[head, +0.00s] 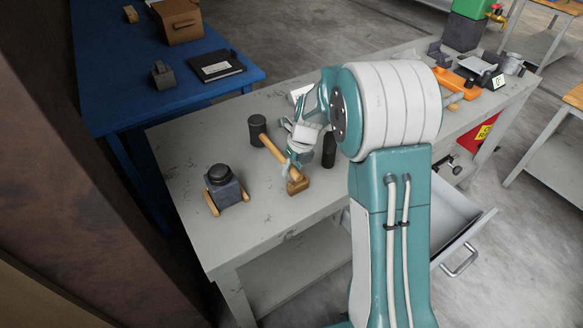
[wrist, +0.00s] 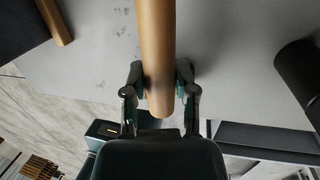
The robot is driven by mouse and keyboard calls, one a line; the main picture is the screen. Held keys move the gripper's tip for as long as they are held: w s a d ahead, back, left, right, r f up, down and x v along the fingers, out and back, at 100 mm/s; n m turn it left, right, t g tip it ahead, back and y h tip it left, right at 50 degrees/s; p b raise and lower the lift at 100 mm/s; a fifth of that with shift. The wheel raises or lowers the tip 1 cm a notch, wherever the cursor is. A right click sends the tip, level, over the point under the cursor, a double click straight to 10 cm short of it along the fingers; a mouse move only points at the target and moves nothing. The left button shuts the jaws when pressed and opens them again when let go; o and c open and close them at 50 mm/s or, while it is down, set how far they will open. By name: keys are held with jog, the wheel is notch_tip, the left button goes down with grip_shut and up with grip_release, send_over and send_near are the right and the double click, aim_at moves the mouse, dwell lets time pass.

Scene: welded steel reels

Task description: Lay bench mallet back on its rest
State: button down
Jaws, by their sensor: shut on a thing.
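The bench mallet has a black cylindrical head (head: 257,128) and a pale wooden handle (head: 271,148), which slants toward my gripper (head: 291,161) over the grey bench. My gripper is shut on the handle near its end. In the wrist view the handle (wrist: 156,45) runs upward between both fingers (wrist: 160,88), and the mallet head is out of frame. A brown wooden piece (head: 298,186) shows just below the fingers in the head view; I cannot tell whether it is the handle's end or a separate rest. Clearance under the mallet is unclear.
A dark block with a black knob and wooden bars (head: 223,188) stands left on the bench (head: 250,235). A black cylinder (head: 329,150) stands right of my gripper; it also shows in the wrist view (wrist: 300,78). An open drawer (head: 455,220) juts out front right. The front-left bench is clear.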

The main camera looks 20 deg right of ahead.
jog(key=shift+f, duration=0.45)
jog(key=shift+c, duration=1.6)
grip_release()
jog(key=shift+v, duration=3.45)
jog(key=shift+d+r, duration=0.15)
jog(key=shift+r, duration=0.35)
